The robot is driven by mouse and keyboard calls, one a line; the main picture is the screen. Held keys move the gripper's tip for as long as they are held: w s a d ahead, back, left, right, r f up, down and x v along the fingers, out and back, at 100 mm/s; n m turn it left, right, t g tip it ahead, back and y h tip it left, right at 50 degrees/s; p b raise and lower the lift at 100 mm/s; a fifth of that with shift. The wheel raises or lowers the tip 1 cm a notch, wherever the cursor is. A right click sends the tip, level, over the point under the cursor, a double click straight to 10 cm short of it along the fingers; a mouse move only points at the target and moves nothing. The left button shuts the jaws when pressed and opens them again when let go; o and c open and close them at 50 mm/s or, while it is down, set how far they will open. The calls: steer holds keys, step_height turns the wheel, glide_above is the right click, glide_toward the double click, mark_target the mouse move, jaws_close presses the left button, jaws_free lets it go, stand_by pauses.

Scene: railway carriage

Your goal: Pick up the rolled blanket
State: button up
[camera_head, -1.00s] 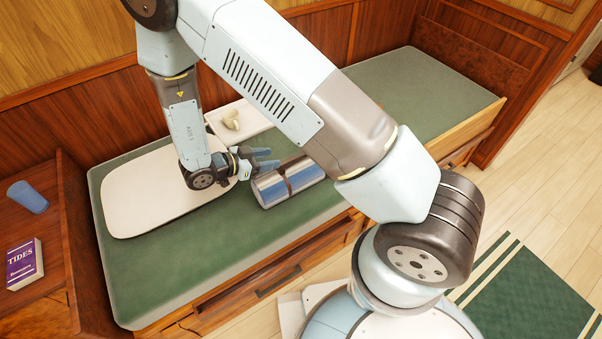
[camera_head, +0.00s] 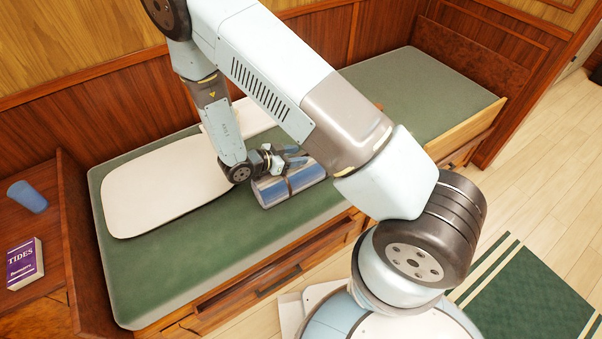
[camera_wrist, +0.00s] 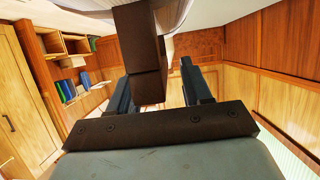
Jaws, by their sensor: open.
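The rolled blanket (camera_head: 308,178) is a shiny blue-grey roll with a dark strap around its middle. It lies on the green bunk (camera_head: 180,243) near the front edge. My gripper (camera_head: 298,154) is open just above and behind the roll, its fingers pointing right; it overlaps the roll's upper edge, so contact cannot be told. In the wrist view my gripper's two fingers (camera_wrist: 155,80) stand apart. A dark brown, strap-like piece (camera_wrist: 138,48) shows between them, with a pale curved surface behind it at the top. Whether the fingers touch it is unclear.
A pale board-like mat (camera_head: 160,190) lies on the bunk to the left. A white item (camera_head: 250,117) lies behind my gripper, partly hidden by my arm. A blue cup (camera_head: 28,197) and a purple book (camera_head: 25,262) are on the side table. The bunk's right end is clear.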

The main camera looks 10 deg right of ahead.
jaws_close()
stand_by(0.4)
stand_by(1.0)
